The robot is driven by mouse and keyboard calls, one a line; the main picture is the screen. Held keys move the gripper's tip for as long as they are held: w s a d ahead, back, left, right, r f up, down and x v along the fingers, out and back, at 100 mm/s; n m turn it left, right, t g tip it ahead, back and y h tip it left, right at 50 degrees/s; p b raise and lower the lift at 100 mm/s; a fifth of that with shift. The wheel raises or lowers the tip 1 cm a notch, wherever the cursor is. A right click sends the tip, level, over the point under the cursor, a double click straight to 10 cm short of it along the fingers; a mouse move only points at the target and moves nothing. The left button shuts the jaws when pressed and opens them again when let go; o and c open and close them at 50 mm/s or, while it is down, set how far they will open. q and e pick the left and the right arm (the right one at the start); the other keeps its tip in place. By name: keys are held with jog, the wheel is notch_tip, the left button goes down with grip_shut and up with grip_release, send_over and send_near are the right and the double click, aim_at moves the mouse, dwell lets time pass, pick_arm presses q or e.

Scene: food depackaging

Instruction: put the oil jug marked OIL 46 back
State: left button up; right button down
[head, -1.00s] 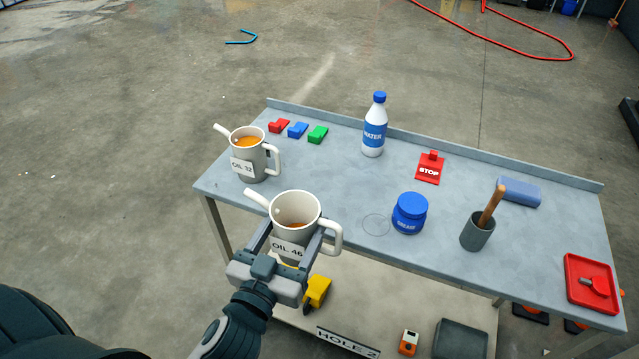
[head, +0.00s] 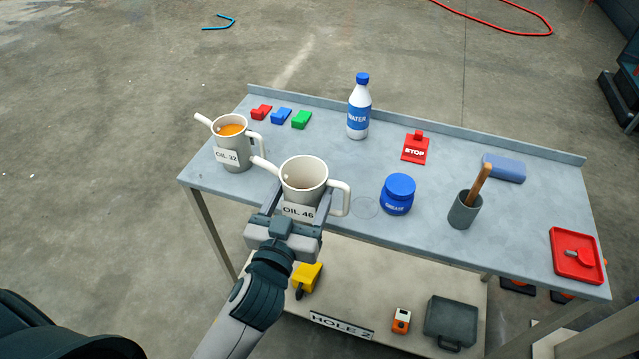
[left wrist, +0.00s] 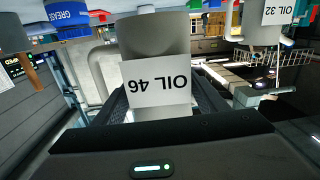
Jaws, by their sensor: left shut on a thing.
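The white oil jug marked OIL 46 (head: 304,178) is at the front edge of the grey table in the head view, upright, spout to the left and handle to the right. My left gripper (head: 290,215) is shut on its lower body, below the rim. I cannot tell whether its base touches the table. In the left wrist view the jug (left wrist: 155,40) shows upside down, its label (left wrist: 157,84) facing the camera. My right gripper is not in view.
The jug marked OIL 32 (head: 231,150) stands at left, close to the held jug's spout. A blue grease jar (head: 398,194) is right of the circle. The table's middle (head: 330,145) is clear.

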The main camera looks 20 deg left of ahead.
pick_arm(q)
jog(key=w+d+r+h, duration=0.1)
jog(key=w+d+r, duration=0.3)
jog(key=w+d, duration=0.5)
jog(key=w, duration=0.2)
jog(key=shift+w+d+r+m, duration=0.3)
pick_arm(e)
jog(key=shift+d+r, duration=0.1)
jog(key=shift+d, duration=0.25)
pick_arm(q)
jog(key=shift+a, duration=0.1)
